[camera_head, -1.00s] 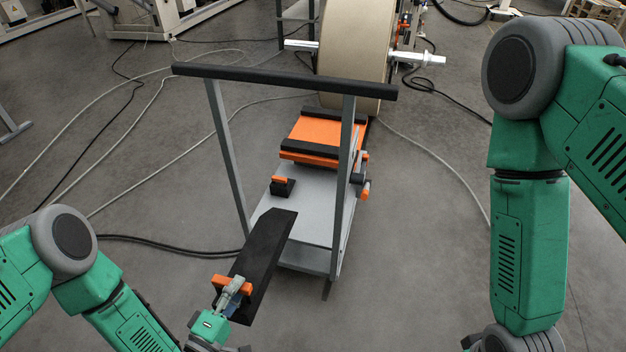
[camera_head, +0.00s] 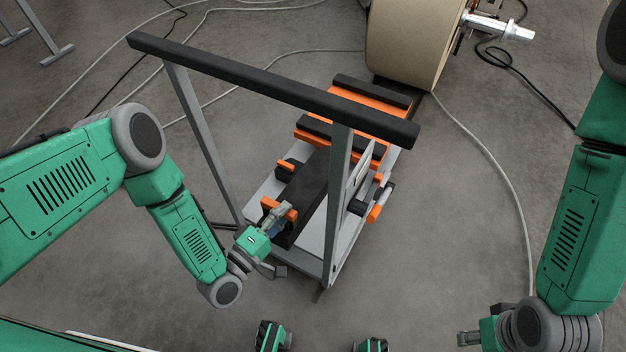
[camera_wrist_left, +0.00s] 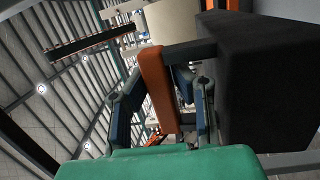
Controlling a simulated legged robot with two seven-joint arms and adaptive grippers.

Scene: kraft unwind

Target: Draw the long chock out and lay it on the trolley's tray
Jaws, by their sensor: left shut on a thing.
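The long chock (camera_head: 307,195) is a dark wedge-like block with an orange handle. It lies over the grey tray (camera_head: 262,196) of the trolley, between the two uprights; I cannot tell if it touches the tray. My left gripper (camera_head: 277,217) is shut on its orange handle. In the left wrist view the fingers (camera_wrist_left: 170,95) close around the orange handle (camera_wrist_left: 157,90), with the chock's dark body (camera_wrist_left: 270,80) on the right. My right gripper (camera_head: 470,338) is at the bottom right, away from the trolley; its fingers are not clear.
A short black chock with an orange handle (camera_head: 287,165) sits on the tray beside the long one. An orange cradle (camera_head: 365,115) with black pads is behind. The trolley's black push bar (camera_head: 270,85) spans above. A large kraft roll (camera_head: 410,45) stands at the back.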

